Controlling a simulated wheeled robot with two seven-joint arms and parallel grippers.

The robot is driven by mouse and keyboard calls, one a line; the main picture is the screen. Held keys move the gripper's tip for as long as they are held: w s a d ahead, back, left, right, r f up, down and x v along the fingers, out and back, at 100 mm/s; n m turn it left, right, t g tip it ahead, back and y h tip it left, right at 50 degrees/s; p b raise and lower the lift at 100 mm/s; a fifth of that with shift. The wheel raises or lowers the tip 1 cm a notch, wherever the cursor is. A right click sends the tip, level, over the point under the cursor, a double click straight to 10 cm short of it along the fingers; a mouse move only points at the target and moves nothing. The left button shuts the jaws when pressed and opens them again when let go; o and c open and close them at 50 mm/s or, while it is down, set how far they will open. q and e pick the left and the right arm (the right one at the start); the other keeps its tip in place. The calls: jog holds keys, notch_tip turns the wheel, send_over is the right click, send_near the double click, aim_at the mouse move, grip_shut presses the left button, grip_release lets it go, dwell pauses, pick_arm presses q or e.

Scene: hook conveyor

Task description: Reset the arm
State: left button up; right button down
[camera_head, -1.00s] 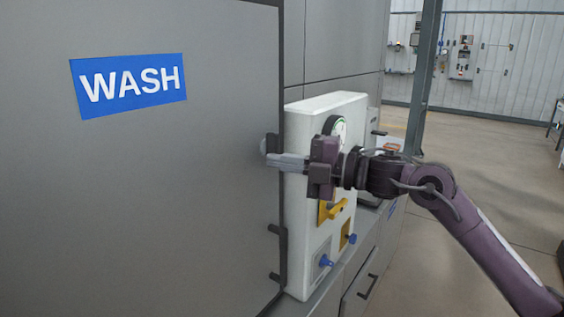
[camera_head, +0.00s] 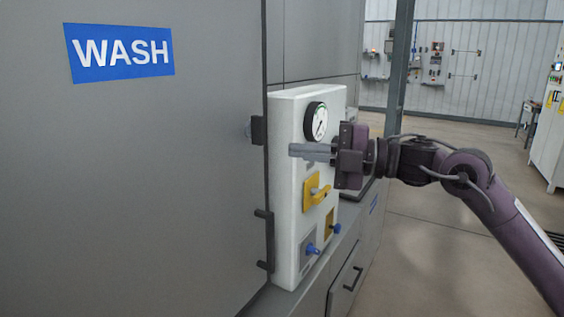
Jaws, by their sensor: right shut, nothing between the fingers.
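My right gripper (camera_head: 308,151) comes in from the right with its purple arm. Its grey fingers are shut with nothing between them and point left. They show in front of the white control box (camera_head: 291,190), below its round gauge (camera_head: 315,122) and above its yellow handle (camera_head: 318,194). I cannot tell whether the fingertips touch the box. My left gripper is not in view.
A large grey panel with a blue WASH sign (camera_head: 119,52) fills the left side, with dark hinges (camera_head: 263,213) at its edge. Blue knobs (camera_head: 311,249) sit low on the box. A grey post (camera_head: 400,60) stands behind. Open floor (camera_head: 430,260) lies at the right.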

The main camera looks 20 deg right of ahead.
jog(key=shift+s+d, duration=0.1)
jog(key=shift+d, duration=0.35)
jog(key=shift+s, duration=0.1)
